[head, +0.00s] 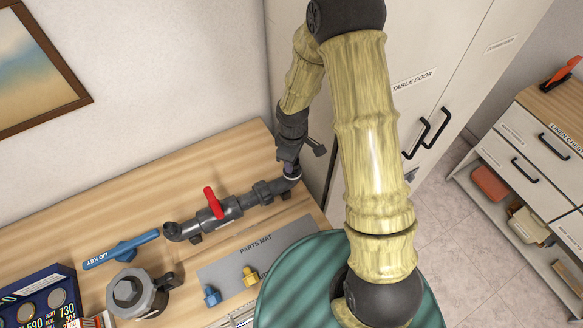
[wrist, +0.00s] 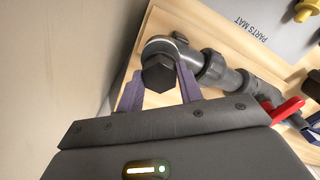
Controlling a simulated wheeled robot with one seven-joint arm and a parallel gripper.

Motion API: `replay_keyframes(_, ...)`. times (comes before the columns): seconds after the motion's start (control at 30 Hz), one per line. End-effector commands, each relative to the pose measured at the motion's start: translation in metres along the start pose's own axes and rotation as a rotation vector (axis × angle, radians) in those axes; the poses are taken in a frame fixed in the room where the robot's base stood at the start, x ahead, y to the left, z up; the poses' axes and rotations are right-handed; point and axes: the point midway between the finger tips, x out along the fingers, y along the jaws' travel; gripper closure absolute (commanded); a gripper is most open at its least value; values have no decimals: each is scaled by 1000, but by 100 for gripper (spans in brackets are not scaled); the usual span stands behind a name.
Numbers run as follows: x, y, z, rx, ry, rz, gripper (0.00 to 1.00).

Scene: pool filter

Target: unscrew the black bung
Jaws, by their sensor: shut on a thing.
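The black bung (wrist: 158,74) has a hexagonal head and sits at the end fitting of the grey pipe (wrist: 213,68) in the wrist view. My gripper (wrist: 159,78) has its two purple fingers on either side of the bung's head, shut on it. In the head view my gripper (head: 290,168) reaches down to the right end of the pipe (head: 262,191), near the cabinet. The bung is hidden there behind the gripper. I cannot tell how far the bung is threaded in.
A red valve handle (head: 213,202) stands up from the pipe. The grey parts mat (head: 222,272) holds a blue and a yellow fitting. A blue lid key (head: 121,250) and a grey lidded housing (head: 130,294) are at left. The cabinet (head: 410,90) stands close behind the gripper.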

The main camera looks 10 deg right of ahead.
Motion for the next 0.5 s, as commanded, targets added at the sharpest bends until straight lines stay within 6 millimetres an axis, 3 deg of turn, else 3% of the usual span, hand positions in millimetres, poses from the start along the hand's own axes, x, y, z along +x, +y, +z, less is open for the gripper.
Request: replay_keyframes(0.5,-27,0,0,0,1,1,97)
